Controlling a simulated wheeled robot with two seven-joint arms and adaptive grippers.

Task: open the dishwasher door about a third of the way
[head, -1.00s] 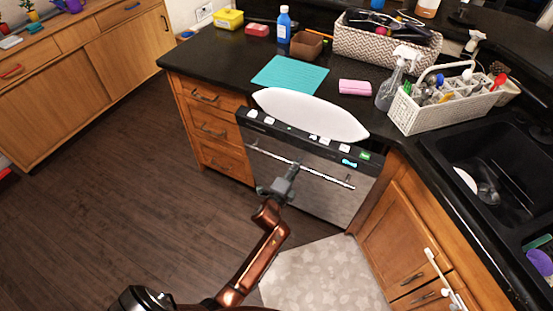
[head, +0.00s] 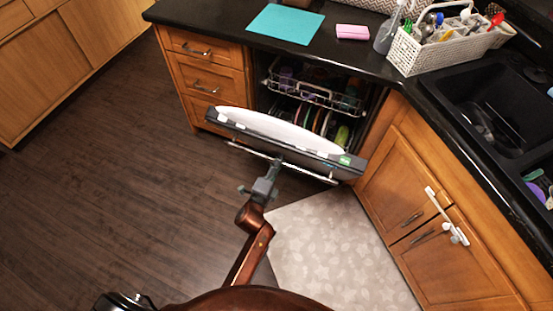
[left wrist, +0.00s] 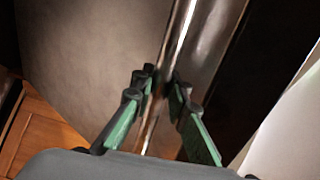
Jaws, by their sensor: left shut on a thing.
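The dishwasher door (head: 300,143) is tilted outward and down in the head view, partly open, with a white towel-like cloth or panel (head: 275,130) along its top edge. Its long metal handle (head: 318,174) runs across the outer face. My left gripper (head: 274,164) is at the middle of the handle. In the left wrist view its green-backed fingers (left wrist: 161,88) are on both sides of the handle bar (left wrist: 180,40), shut on it. Behind the door, the racks (head: 315,93) with dishes show inside. My right gripper is not in view.
Wooden drawers (head: 203,72) stand left of the dishwasher and cabinet doors (head: 408,190) stand right of it. A patterned mat (head: 335,250) lies on the floor in front. The dark floor (head: 110,150) to the left is clear. The black sink (head: 490,115) is at the right.

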